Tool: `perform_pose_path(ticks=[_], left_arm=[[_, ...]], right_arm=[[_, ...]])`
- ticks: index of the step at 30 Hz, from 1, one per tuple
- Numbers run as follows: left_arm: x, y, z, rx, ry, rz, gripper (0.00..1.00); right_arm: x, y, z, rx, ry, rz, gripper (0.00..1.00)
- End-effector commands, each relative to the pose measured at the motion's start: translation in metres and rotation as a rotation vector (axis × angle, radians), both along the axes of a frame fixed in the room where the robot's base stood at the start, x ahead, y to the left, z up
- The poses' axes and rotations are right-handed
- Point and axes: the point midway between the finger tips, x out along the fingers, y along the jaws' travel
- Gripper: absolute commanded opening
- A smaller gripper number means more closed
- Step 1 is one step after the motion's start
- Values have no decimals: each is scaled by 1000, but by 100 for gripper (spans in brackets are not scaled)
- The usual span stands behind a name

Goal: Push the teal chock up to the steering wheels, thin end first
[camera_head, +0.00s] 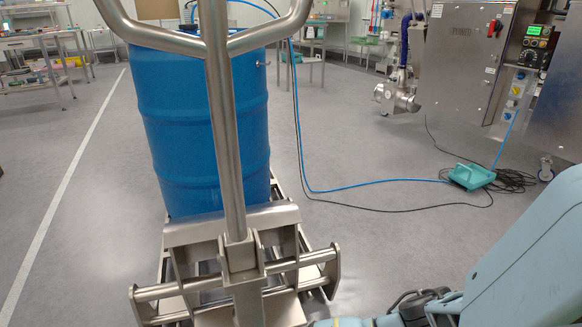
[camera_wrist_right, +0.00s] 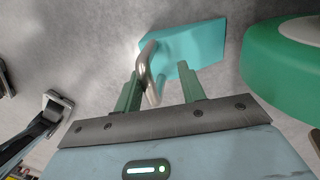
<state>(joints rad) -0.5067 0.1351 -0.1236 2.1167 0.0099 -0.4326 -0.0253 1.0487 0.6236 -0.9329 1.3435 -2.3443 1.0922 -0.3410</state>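The teal chock (camera_wrist_right: 200,44) lies on the grey floor in the right wrist view, with a bent metal handle (camera_wrist_right: 149,72) on its near left side. A green wheel (camera_wrist_right: 275,60) with a pale hub stands just right of the chock; a narrow strip of floor shows between them. I cannot tell which end of the chock is thin. My right gripper (camera_wrist_right: 160,76) is open, its two green fingers apart at the chock's near side. The handle passes close to the left finger; contact is unclear. In the head view the chock and wheels are hidden. My left gripper is out of view.
A steel pallet truck (camera_head: 232,150) carries a blue drum (camera_head: 168,110) in the head view. A teal box (camera_head: 470,176) with cables lies on the floor at right, before steel machinery (camera_head: 465,60). Open floor lies left, by a white line.

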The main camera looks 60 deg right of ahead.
Motion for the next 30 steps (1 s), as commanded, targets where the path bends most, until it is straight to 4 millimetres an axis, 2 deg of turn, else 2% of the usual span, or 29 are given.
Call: perform_pose_path(ticks=[10,21,25,30], left_arm=[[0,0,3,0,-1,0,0],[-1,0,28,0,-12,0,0],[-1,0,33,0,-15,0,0],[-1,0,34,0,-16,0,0]], right_arm=[[-2,2,6,4,6,2,39],[6,-4,62,4,1,2,39],[8,-6,74,2,1,1,39],[9,-6,78,2,2,1,39]])
